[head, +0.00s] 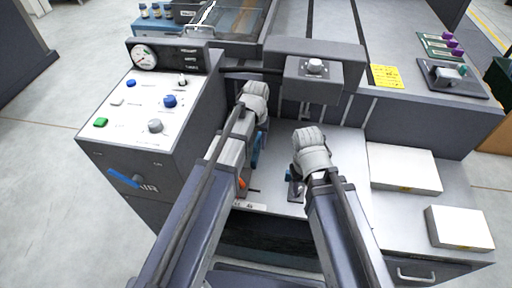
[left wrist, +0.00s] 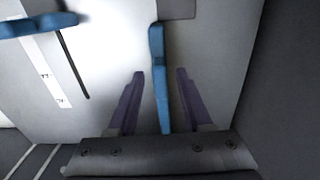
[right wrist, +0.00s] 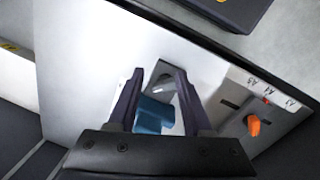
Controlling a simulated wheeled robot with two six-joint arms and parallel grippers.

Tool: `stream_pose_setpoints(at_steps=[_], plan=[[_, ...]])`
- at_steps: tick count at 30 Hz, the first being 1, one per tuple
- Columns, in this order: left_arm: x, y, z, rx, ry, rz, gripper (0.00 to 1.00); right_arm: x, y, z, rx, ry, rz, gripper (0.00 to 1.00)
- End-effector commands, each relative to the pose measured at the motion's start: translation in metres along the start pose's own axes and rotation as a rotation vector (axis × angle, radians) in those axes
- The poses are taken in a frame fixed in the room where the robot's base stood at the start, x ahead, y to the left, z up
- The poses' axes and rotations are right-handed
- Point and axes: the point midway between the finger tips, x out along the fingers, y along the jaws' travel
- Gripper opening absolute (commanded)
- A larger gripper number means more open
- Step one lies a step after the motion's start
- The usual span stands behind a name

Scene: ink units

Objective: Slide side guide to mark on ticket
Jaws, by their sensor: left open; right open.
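A blue side guide (head: 256,151) stands on the pale feed tray, partly hidden by my left arm. In the left wrist view a long blue guide (left wrist: 160,85) lies between the spread fingers of my open left gripper (left wrist: 160,72), with a gap on each side. My right gripper (right wrist: 160,73) is open, its fingers either side of a blue block (right wrist: 153,114) by a grey metal piece. A second blue piece (left wrist: 38,24) is by a slot and a white scale strip. The yellow ticket (head: 385,76) lies on the machine top; its writing is too small to read.
An orange knob (right wrist: 253,125) sits beside a size scale (right wrist: 272,89). White paper stacks (head: 403,167) lie on the right shelf. A control panel (head: 148,104) with buttons and a gauge stands left. A grey box with a knob (head: 314,66) overhangs the tray.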

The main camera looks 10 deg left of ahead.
Motion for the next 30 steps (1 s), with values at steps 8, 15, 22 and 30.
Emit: stream_pose_setpoints(at_steps=[8,15,22,30], plan=[[0.0007,0.0000,0.0000,0.000,0.000,0.000,0.49,0.0007,-0.0001,0.0000,0.000,0.000,0.000,0.50],[0.0007,0.0000,0.0000,0.000,0.000,0.000,0.22,0.0007,-0.0001,0.0000,0.000,0.000,0.000,0.50],[0.0008,0.0000,0.0000,0.000,0.000,0.000,0.00,0.0008,-0.0001,-0.0001,0.000,0.000,0.000,0.50],[0.0008,0.0000,0.0000,0.000,0.000,0.000,0.00,0.0008,-0.0001,0.0000,0.000,0.000,0.000,0.50]])
